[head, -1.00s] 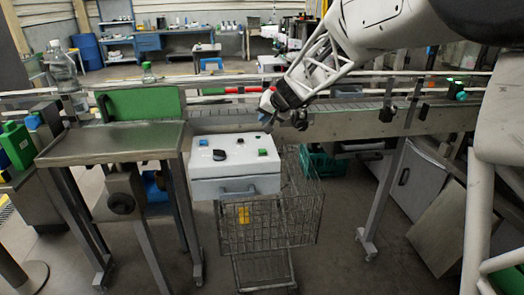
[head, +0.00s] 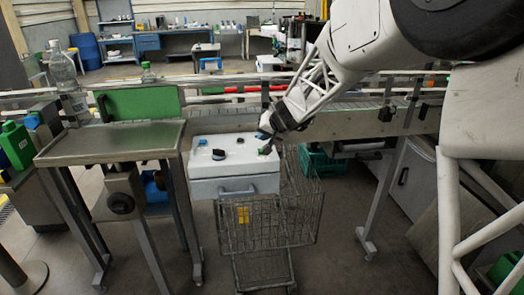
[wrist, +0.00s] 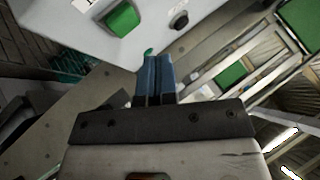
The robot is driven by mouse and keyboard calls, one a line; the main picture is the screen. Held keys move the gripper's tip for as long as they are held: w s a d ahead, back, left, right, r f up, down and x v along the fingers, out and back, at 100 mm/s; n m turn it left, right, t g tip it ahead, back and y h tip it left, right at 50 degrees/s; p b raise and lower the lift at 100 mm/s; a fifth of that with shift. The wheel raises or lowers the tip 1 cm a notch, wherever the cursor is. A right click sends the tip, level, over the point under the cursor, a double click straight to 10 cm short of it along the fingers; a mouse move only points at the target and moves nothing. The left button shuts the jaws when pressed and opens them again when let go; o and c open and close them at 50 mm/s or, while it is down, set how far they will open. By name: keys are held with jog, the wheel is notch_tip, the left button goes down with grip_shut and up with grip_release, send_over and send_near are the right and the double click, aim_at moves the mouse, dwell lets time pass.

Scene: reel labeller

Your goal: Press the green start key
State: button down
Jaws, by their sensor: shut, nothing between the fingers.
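The white box (head: 235,186) with a handle sits on a wire cart. Its green key (wrist: 122,19) is at the top of the wrist view, up and left of my fingertips. In the head view the green key (head: 264,151) is partly covered by my gripper (head: 268,144), which is above the right end of the box top. My gripper's blue fingers (wrist: 156,62) are shut together with nothing between them. A small green bit shows at their tips; I cannot tell what it is. I see no clear contact with the key.
The box top also carries a black knob (wrist: 179,20), a dark pad (head: 219,154) and a blue button (head: 203,142). A metal table (head: 110,143) stands to the left. A conveyor (head: 350,122) runs behind the box. The wire cart (head: 268,225) is below.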

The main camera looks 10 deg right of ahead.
jog(key=shift+f, duration=0.95)
